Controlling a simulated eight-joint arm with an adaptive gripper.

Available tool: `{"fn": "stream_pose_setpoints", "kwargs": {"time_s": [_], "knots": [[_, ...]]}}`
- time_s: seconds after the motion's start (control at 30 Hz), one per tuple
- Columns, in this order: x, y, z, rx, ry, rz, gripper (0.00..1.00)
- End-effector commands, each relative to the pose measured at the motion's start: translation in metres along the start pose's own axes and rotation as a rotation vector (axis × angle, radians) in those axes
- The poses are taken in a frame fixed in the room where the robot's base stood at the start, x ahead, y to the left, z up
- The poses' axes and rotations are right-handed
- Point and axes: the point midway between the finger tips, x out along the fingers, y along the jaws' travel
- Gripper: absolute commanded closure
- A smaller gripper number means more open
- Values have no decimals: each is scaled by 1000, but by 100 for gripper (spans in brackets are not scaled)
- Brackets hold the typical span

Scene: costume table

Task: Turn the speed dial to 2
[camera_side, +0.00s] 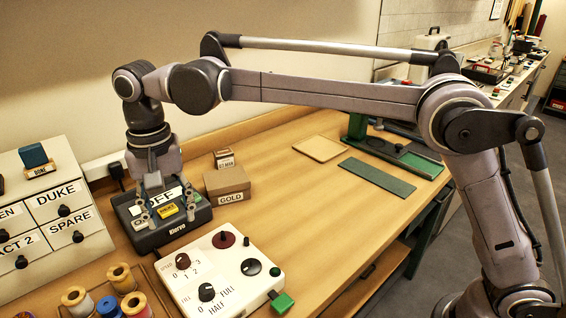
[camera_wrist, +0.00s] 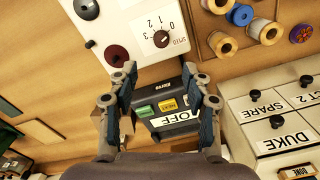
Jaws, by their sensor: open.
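The speed dial (camera_side: 182,260) is a dark brown knob on the white control box (camera_side: 238,291), with 0, 1, 2 and 3 printed around it. It also shows at the top of the wrist view (camera_wrist: 161,39). I cannot tell for sure which number its small pale mark points at. My gripper (camera_side: 167,214) is open and points down over a black switch unit, behind the control box and away from the dial. In the wrist view its fingers (camera_wrist: 162,92) are spread on either side of the unit, with nothing gripped.
The black unit (camera_side: 172,240) has OFF and ON labels and green and yellow keys. The control box also has a fill dial (camera_side: 207,292), a dark red button (camera_side: 223,240) and a black knob (camera_side: 250,267). Drawers (camera_side: 55,205) and thread spools (camera_side: 122,278) stand left.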

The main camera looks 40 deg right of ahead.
Motion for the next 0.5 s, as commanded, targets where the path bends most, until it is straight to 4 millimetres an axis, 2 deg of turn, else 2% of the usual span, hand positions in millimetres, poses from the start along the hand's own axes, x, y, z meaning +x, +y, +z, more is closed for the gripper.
{"fn": "stream_pose_setpoints", "kwargs": {"time_s": [0.23,0.5], "knots": [[14,-4,1,6,-4,6,51],[57,-3,2,5,-3,5,51]]}}
